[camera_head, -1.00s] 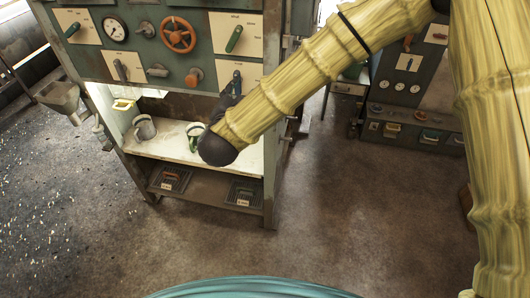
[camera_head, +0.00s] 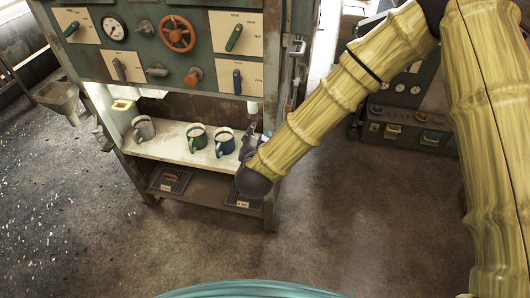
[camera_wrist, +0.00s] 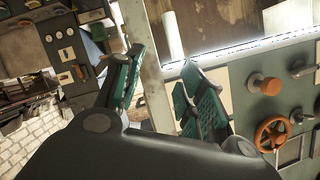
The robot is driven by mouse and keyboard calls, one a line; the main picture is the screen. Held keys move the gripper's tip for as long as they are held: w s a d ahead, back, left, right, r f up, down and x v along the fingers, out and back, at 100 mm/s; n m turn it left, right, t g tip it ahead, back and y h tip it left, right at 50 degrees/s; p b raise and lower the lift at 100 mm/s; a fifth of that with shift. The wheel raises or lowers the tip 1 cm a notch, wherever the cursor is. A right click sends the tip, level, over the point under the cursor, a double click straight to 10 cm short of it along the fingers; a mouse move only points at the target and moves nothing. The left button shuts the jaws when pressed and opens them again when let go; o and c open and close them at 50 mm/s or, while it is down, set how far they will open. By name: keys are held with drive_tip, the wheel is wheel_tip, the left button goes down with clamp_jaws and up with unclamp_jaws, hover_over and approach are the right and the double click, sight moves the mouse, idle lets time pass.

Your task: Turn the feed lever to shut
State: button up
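The cabinet panel carries several levers on cream plates; the labels are too small to read, so I cannot tell which is the feed lever. A blue lever (camera_head: 237,82) stands near upright at the lower right. A green lever (camera_head: 234,38) tilts right above it. A dark lever (camera_head: 119,70) is at lower left, and another green lever (camera_head: 71,29) tilts at upper left. My gripper (camera_head: 250,140) is below the blue lever, by the right end of the shelf, apart from the levers. In the wrist view my gripper (camera_wrist: 160,90) is open, with nothing visible held.
An orange handwheel (camera_head: 178,34), an orange knob (camera_head: 194,77) and a gauge (camera_head: 114,29) share the panel. A green mug (camera_head: 197,137), a blue mug (camera_head: 225,142) and a grey mug (camera_head: 144,128) stand on the shelf (camera_head: 172,150). The floor in front is clear.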

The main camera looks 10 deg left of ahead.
drive_tip(key=shift+n+g, duration=0.4)
drive_tip(key=shift+g, duration=0.1)
drive_tip(key=shift+s+d+f, duration=0.2)
drive_tip(key=shift+d+f, duration=0.2)
drive_tip(key=shift+f, duration=0.4)
drive_tip(key=shift+s+d+f, duration=0.25)
drive_tip(key=shift+d+f, duration=0.15)
drive_tip(key=shift+f, duration=0.45)
drive_tip(key=shift+s+d+f, duration=0.2)
drive_tip(key=shift+d+f, duration=0.2)
drive_tip(key=shift+f, duration=0.4)
drive_tip(key=shift+f, duration=0.1)
